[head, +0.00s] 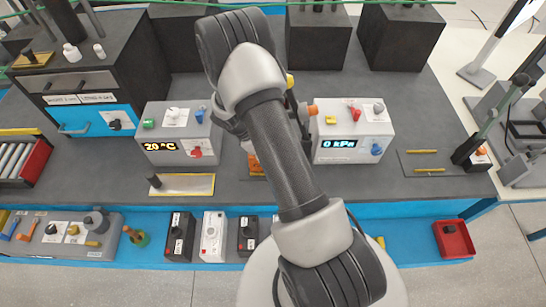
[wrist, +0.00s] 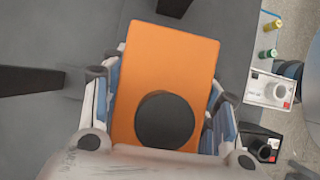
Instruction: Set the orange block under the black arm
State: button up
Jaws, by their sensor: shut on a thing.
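The orange block (wrist: 170,58) is a flat rectangle with a round black knob on its upper face, and it fills the middle of the wrist view. My gripper (wrist: 158,90) is shut on it, with a finger along each long side. In the head view my arm hides most of the gripper; only a small orange patch (head: 256,166) shows beside the arm, near the front of the bench. A black arm-like piece (head: 490,122) rises at the bench's right end, with a small orange-topped unit beside it. I cannot tell whether this is the task's black arm.
Grey instrument boxes (head: 178,133) (head: 352,133) stand on either side of my arm. Small boxes (head: 213,237) and a red tray (head: 454,239) sit on the blue front shelf. The bench has clear room at centre right.

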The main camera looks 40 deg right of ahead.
jog(key=shift+f, duration=0.2)
jog(key=o, duration=1.5)
jog(key=shift+r, duration=0.2)
jog(key=p+v, duration=0.2)
jog(key=v, duration=1)
jog(key=shift+r, duration=0.1)
jog(key=s+a+r+m+t+y, duration=0.1)
jog(key=s+a+r+m+t, duration=0.2)
jog(key=r, duration=0.5)
jog(key=s+a+r+m+y, duration=0.15)
jog(key=s+a+r, duration=0.25)
jog(key=r, duration=0.4)
jog(key=s+a+r+m+t, duration=0.2)
jog(key=s+a+r+m, duration=0.15)
jog(key=r, duration=0.45)
jog(key=s+a+r+m+t, duration=0.1)
jog(key=s, duration=0.2)
jog(key=s+a+r+t+y, duration=0.1)
jog(key=s+a, duration=0.1)
jog(key=s, duration=0.2)
jog(key=s+a+r+m+t+y, duration=0.1)
jog(key=s, duration=0.2)
jog(key=shift+s+a+r+m, duration=0.1)
jog(key=shift+s+a+m, duration=0.2)
